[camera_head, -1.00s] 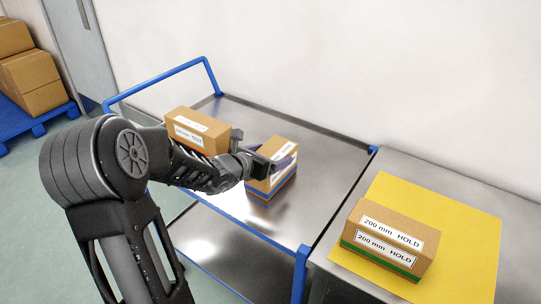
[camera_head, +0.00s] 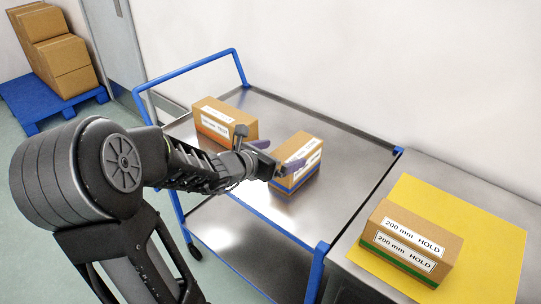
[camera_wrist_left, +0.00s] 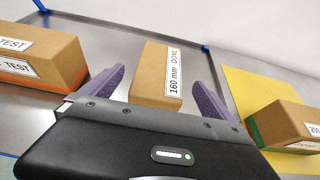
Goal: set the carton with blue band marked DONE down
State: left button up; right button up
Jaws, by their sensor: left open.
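The carton with the blue band (camera_head: 298,147) rests upright on the steel top of the blue-framed cart (camera_head: 335,165). It also shows in the left wrist view (camera_wrist_left: 154,75), where its label reads 160 mm DONE. My left gripper (camera_head: 277,155) is at the near left side of this carton, with its purple fingers spread. In the left wrist view the fingers (camera_wrist_left: 163,92) stand apart on either side of the carton, with visible gaps. One finger hides part of the carton's label in the head view. My right gripper is not in view.
A carton with an orange band (camera_head: 224,115), marked TEST in the wrist view, stands left on the cart. A green-banded HOLD carton (camera_head: 410,240) sits on a yellow mat (camera_head: 480,235) at right. Boxes on a blue pallet (camera_head: 52,108) stand far left. Bare cart top lies around the DONE carton.

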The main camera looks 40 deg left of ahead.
pick_arm(q)
jog(key=v, duration=0.4)
jog(key=shift+s+r, duration=0.1)
jog(key=shift+s, duration=0.15)
dwell(0.7)
